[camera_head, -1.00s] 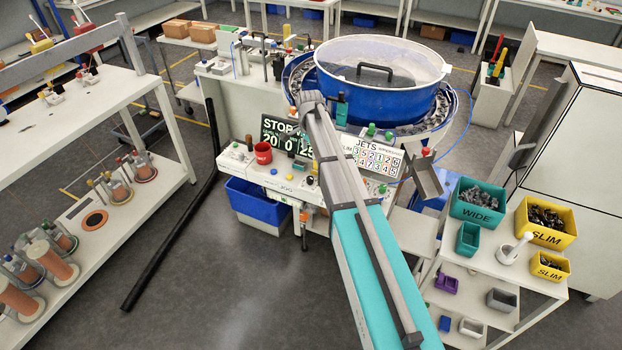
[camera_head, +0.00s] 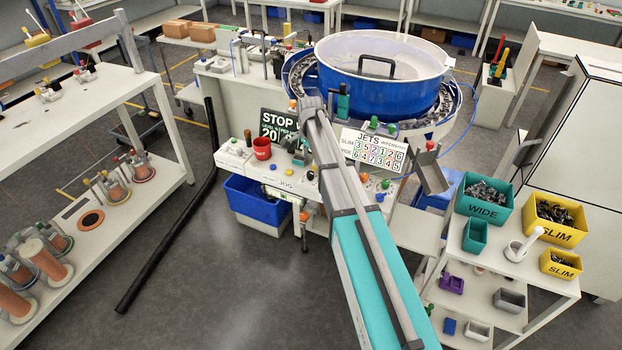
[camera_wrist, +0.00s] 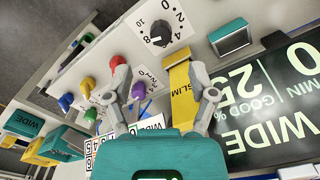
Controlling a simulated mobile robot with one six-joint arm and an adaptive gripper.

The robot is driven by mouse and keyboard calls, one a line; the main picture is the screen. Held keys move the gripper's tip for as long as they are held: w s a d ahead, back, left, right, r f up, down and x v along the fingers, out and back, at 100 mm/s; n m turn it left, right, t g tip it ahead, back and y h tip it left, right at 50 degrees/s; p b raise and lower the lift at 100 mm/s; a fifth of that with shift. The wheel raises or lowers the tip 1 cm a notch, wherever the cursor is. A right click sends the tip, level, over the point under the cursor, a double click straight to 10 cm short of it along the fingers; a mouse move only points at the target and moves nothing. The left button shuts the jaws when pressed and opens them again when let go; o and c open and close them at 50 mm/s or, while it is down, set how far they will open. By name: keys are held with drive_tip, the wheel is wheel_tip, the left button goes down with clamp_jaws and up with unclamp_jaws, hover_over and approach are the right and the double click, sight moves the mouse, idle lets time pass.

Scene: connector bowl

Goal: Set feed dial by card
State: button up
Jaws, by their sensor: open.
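In the wrist view a black feed dial (camera_wrist: 158,33) sits on a white plate with printed numbers. A pale mark shows on its lower left side, towards the 8; the exact setting is unclear. My gripper (camera_wrist: 158,70) is open and empty, with its fingertips just below the dial in the picture and apart from it. The JETS card (camera_head: 373,150), with SLIM and WIDE rows of coloured numbers, stands on the machine front in the head view. In the wrist view its edge (camera_wrist: 152,124) is partly hidden by my gripper.
A yellow SLIM tag (camera_wrist: 182,92) and a purple knob (camera_wrist: 138,90) lie between the fingers in the picture. A dark display board (camera_wrist: 265,105) is at right. The blue bowl (camera_head: 385,92) stands behind the panel.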

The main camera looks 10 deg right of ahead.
sight(310, 173)
drive_tip(key=shift+f+b, duration=3.85)
drive_tip(key=shift+f, duration=0.25)
clamp_jaws()
